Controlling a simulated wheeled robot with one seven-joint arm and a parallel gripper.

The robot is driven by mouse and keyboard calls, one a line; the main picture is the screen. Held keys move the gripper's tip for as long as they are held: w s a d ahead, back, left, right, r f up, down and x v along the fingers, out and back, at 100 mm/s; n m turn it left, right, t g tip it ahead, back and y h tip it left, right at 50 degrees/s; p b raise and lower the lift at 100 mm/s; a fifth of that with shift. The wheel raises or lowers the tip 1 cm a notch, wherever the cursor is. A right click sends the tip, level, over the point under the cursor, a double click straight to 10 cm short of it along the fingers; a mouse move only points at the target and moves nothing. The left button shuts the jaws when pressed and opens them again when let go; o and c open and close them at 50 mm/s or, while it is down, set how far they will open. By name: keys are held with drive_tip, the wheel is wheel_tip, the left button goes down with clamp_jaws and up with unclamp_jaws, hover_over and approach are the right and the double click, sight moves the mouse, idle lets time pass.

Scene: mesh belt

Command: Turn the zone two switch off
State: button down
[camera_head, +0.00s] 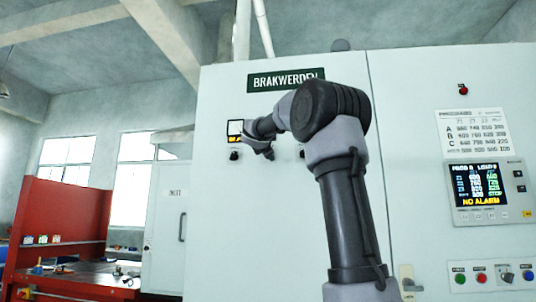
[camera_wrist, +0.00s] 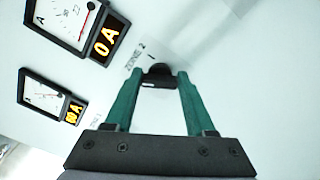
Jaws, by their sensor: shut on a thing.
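The zone two switch (camera_wrist: 158,69) is a small black knob on the white cabinet face, with a "ZONE 2" label beside it in the wrist view. My gripper (camera_wrist: 160,77) has green fingers on both sides of the knob and is shut on it. In the head view my gripper (camera_head: 265,151) is at the cabinet face below the BRAKWERDEN sign, and my arm hides the zone two knob.
The white cabinet (camera_head: 415,130) fills the right. Another black knob (camera_head: 234,155) sits left of my gripper. A second meter (camera_wrist: 45,97) has a lit readout. A panel screen (camera_head: 478,185) reads NO ALARM, above several push buttons (camera_head: 481,278). A red workbench (camera_head: 60,225) stands left.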

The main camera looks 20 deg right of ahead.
drive_tip(key=shift+c, duration=1.2)
unclamp_jaws()
drive_tip(key=shift+w, duration=0.1)
drive_tip(key=v, duration=1.1)
